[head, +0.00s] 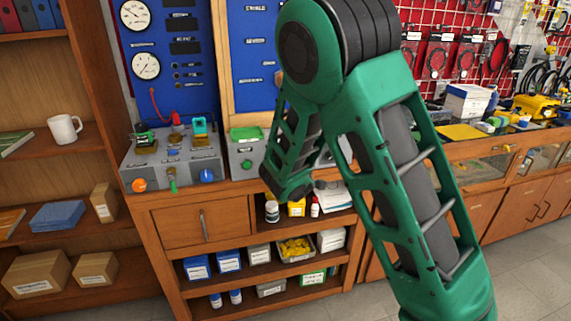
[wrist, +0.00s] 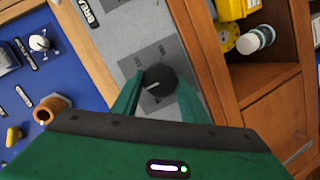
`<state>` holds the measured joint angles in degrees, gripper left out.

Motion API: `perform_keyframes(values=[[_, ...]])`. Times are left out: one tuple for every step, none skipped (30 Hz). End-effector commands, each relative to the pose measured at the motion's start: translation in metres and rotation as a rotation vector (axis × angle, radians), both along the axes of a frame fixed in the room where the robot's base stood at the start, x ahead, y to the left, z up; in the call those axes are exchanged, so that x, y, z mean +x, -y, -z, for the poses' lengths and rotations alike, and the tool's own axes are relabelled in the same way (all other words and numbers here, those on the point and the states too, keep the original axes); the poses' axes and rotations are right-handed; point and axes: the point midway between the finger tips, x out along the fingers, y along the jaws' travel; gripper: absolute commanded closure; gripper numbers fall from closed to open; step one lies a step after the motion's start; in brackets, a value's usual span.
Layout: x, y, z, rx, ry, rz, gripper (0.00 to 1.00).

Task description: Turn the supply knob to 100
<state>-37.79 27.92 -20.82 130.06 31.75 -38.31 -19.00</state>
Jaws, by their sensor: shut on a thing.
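In the wrist view a round black knob (wrist: 163,84) with a pale pointer line sits on a grey panel (wrist: 130,22), with a darker scale plate around it. The scale marks are too small to read. My gripper (wrist: 156,80) has its two green fingers on either side of the knob, shut on it. In the head view my green arm hides the gripper and this knob. The pointer slants toward the lower left of the wrist picture.
The grey bench unit (head: 185,155) at left has orange (head: 139,185) and blue (head: 206,175) knobs. Below are shelves with boxes and bottles. In the wrist view an orange-brown round part (wrist: 52,109) and a wooden edge (wrist: 215,50) flank the panel.

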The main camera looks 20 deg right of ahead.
Motion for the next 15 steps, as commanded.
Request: perform_keyframes(values=[[-0.0025, 0.0000, 0.0046, 0.005, -0.012, 0.002, 0.83], [-0.0026, 0.0001, 0.0046, 0.007, -0.011, 0.002, 0.83], [-0.0026, 0.0000, 0.0047, 0.009, -0.012, 0.002, 0.83], [-0.0025, 0.0001, 0.0048, 0.010, -0.012, 0.003, 0.83], [-0.0026, 0.0001, 0.0049, 0.011, -0.011, 0.003, 0.83], [-0.0027, 0.0002, 0.0050, 0.011, -0.011, 0.003, 0.83], [-0.0027, 0.0002, 0.0050, 0.011, -0.013, 0.003, 0.83], [-0.0027, 0.0003, 0.0051, 0.011, -0.013, 0.003, 0.83], [-0.0028, 0.0003, 0.0051, 0.011, -0.013, 0.003, 0.83], [-0.0027, 0.0004, 0.0052, 0.010, -0.013, 0.003, 0.83], [-0.0028, 0.0004, 0.0053, 0.010, -0.013, 0.003, 0.83], [-0.0028, 0.0005, 0.0054, 0.010, -0.013, 0.003, 0.83], [-0.0028, 0.0006, 0.0054, 0.010, -0.013, 0.004, 0.83], [-0.0028, 0.0006, 0.0054, 0.010, -0.013, 0.004, 0.58], [-0.0029, 0.0007, 0.0055, 0.010, -0.013, 0.004, 0.48]])
